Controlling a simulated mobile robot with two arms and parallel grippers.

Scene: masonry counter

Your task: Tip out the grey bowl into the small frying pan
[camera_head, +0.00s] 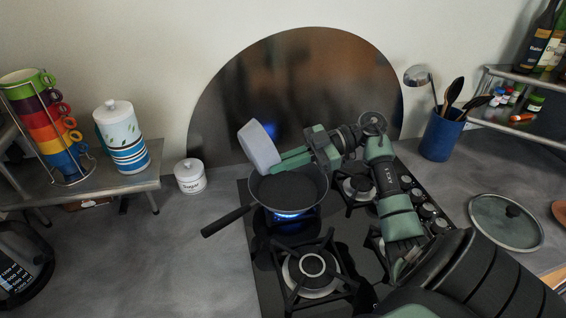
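The small frying pan (290,192) is dark and sits on the back left burner, its black handle pointing to the lower left. A blue flame shows under it. The grey bowl (260,145) is tilted on its side above the pan's back left rim. My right gripper (283,162) reaches in from the right, its green fingers at the bowl's lower right wall, seemingly shut on it. The bowl's inside faces away to the left, so its contents are hidden. I see nothing clearly in the pan. My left gripper is not in view.
A gas hob (262,262) with a free front burner (311,268) lies below. A sugar jar (190,176) stands left of the pan. A glass lid (490,228) and blue utensil pot (441,137) are at right.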

